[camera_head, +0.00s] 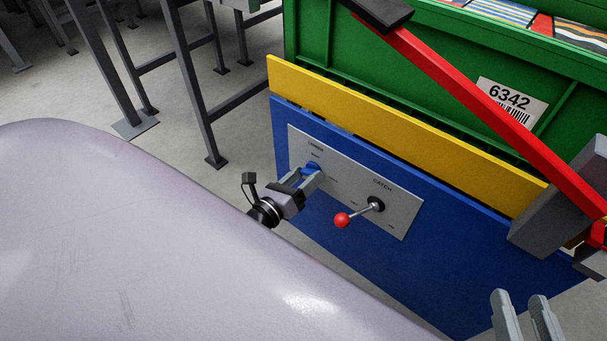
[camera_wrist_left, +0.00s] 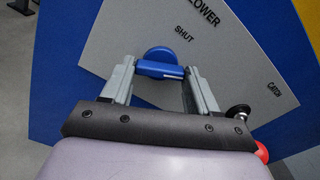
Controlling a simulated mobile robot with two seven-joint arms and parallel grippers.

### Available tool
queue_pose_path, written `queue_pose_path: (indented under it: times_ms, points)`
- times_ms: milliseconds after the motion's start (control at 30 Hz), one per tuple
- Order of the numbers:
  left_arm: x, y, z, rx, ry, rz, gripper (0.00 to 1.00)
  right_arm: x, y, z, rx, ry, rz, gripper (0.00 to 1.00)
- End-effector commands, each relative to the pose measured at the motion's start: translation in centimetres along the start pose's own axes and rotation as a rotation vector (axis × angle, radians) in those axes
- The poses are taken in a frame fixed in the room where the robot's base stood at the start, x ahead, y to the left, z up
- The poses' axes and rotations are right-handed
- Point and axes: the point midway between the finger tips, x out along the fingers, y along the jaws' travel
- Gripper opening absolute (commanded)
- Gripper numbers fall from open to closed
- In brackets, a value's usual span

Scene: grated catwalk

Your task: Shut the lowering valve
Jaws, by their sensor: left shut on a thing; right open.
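The lowering valve is a blue knob (camera_wrist_left: 160,53) with a bar handle on the grey panel, under the words LOWER and SHUT. In the head view the valve (camera_head: 314,167) is partly hidden by my left gripper (camera_head: 309,181). In the left wrist view my left gripper (camera_wrist_left: 163,74) is shut on the valve's bar, one finger at each end. The bar lies nearly level between the fingers there. I cannot tell for sure which mark the handle points to. My right gripper (camera_head: 527,302) is open and empty at the bottom right of the head view.
A CATCH lever with a red ball (camera_head: 342,220) sticks out right of the valve on the panel (camera_head: 405,213). A red bar (camera_head: 470,100) slants across the green container (camera_head: 440,60). A yellow rail (camera_head: 400,140) runs above the blue plate (camera_head: 470,260).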

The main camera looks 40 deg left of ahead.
Motion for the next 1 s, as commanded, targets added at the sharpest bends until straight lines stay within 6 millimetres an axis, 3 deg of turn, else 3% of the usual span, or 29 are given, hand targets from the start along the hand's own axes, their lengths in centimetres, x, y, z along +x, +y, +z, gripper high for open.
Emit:
queue_pose_path:
  times_ms: [1000]
  points:
    - [-0.08,0.09,-0.04,-0.922,0.0,0.001,0.29,0.01,-0.01,0.11,0.0,-0.003,0.0,0.43]
